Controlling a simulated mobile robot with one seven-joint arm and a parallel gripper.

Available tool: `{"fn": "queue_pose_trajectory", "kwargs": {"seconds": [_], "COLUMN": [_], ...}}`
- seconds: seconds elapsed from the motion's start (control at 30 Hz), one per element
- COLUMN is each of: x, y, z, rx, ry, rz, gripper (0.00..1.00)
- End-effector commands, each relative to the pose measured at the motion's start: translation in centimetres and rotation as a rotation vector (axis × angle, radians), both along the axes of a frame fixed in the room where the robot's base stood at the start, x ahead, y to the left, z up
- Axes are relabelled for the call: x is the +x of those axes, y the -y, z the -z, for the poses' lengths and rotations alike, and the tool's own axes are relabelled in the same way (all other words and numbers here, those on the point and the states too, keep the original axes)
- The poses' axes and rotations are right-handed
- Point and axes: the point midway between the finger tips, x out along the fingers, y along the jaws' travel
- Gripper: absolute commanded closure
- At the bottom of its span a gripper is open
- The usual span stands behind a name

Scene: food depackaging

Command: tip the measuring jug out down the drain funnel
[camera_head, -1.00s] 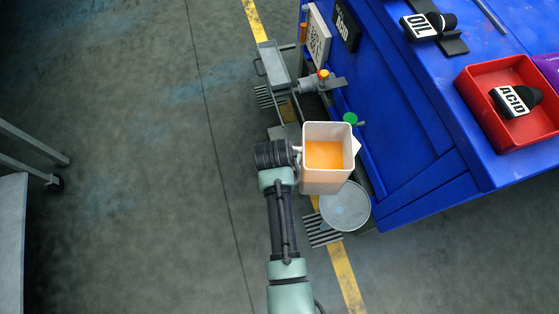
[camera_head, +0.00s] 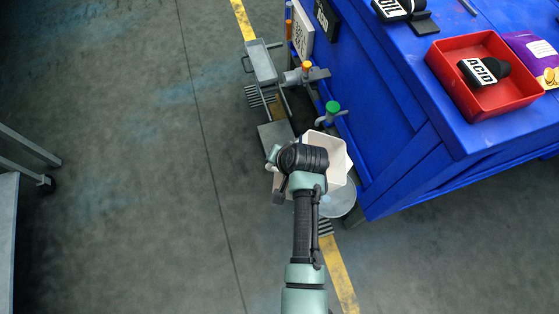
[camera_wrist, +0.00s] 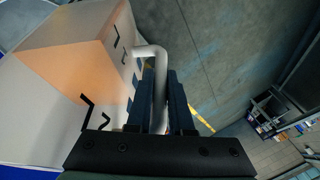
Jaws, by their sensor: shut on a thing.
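The measuring jug is a squarish whitish vessel (camera_head: 339,165), partly hidden behind my wrist in the head view. Its orange contents no longer show there. In the wrist view the jug (camera_wrist: 60,100) fills the left side, with an orange tint through its wall and black marks on it. My gripper (camera_wrist: 160,85) is shut on the jug's pale handle, which runs between the two dark fingers. In the head view the fingers are hidden by the wrist. A round grey vessel (camera_head: 343,203), possibly the drain funnel, lies partly under the jug.
A blue bench (camera_head: 420,130) stands close on the right, bearing a red tray (camera_head: 440,75) with an ACID bottle. Green-capped (camera_head: 332,107) and orange-capped (camera_head: 306,66) taps stick out beside the bench. A grey trough (camera_head: 263,62) lies beyond.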

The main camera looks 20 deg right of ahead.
Motion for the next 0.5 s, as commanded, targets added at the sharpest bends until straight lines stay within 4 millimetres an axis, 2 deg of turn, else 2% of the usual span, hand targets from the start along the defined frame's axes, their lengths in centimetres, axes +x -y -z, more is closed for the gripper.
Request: {"fn": "queue_pose_trajectory", "kwargs": {"seconds": [0.03,0.5], "x": [-0.05,-0.11], "y": [0.32,0.47], "z": [0.54,0.02], "rx": [0.039,0.325], "ry": [0.018,0.128], "rz": [0.006,0.002], "gripper": [1.0,1.0]}}
